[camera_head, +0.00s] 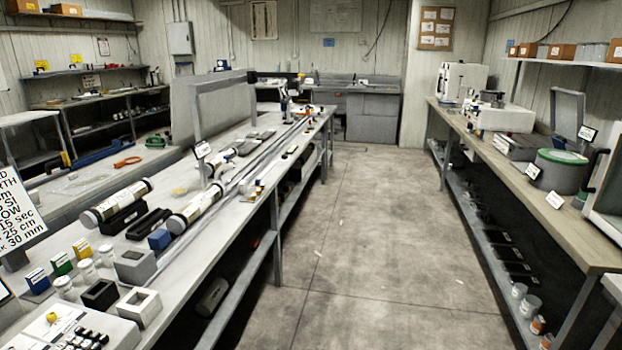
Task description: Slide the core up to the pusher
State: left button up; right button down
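Two long white tubes with dark end bands lie on the left bench and look like cores or core liners. One tube (115,203) is farther left. The other tube (197,207) lies near the bench's right edge, at the near end of a long metal rail (270,146). I cannot tell which is the task's core. An upright device (284,97) stands toward the rail's far end; I cannot tell whether it is the pusher. Neither of my grippers is in view.
The left bench (180,260) also carries black trays, a blue block (159,239), jars and small boxes. A sign (20,213) stands at far left. A second bench (520,178) with instruments runs along the right. The concrete floor between is clear.

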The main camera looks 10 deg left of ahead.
aim_at(177, 224)
jog(key=i+z, duration=0.2)
jog(key=i, duration=0.55)
jog(key=i+j+z, duration=0.15)
jog(key=i, duration=0.55)
jog(key=i+z, duration=0.25)
jog(key=i, duration=0.5)
jog(key=i+z, duration=0.3)
jog(key=i, duration=0.4)
jog(key=i+u, duration=0.2)
jog(key=u, duration=0.15)
jog(key=i+u, duration=0.15)
jog(key=u, duration=0.2)
jog(key=i+l+u, duration=0.15)
jog(key=u, duration=1.9)
